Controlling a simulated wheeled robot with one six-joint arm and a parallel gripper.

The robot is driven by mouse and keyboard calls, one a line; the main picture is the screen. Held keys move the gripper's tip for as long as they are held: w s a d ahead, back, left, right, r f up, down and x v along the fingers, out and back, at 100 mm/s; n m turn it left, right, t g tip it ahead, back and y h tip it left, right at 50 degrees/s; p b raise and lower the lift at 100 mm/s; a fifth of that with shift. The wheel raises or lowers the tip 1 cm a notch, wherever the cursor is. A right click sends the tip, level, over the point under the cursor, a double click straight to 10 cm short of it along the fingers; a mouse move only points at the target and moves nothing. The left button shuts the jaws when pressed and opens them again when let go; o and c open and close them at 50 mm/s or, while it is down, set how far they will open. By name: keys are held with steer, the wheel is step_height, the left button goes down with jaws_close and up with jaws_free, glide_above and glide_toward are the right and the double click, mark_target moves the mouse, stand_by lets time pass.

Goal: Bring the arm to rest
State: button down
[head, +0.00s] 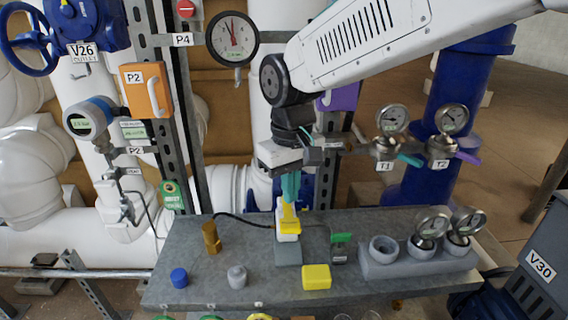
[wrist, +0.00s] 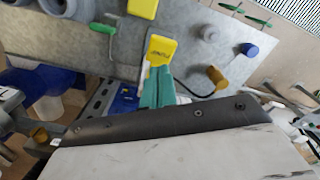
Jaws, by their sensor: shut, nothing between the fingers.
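My gripper (head: 290,198) hangs over the grey bench (head: 205,285) with its teal fingers pointing down. The fingers are shut with nothing between them. Right below the fingertips a white and yellow device (head: 288,222) stands upright on a grey block (head: 288,252). In the head view the fingertips overlap its top; I cannot tell whether they touch it. In the wrist view my shut gripper (wrist: 157,78) points at the yellow face of this device (wrist: 161,49). My arm reaches in from the upper right.
On the bench are a brass fitting (head: 211,238), a blue cap (head: 179,278), a grey knob (head: 237,276), a yellow block (head: 316,277) and a grey gauge holder (head: 415,260). Gauge valves T1 (head: 385,148) and T2 (head: 440,150) stand behind at right. A post with an orange box (head: 145,90) rises at left.

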steer(key=s+d+r+m+t, duration=0.1)
steer(key=s+d+m, duration=0.4)
steer(key=s+d, duration=1.4)
steer(key=shift+s+d+r+m, duration=0.25)
steer(key=shift+d+r, duration=0.2)
steer(key=shift+d, duration=0.45)
stand_by(1.7)
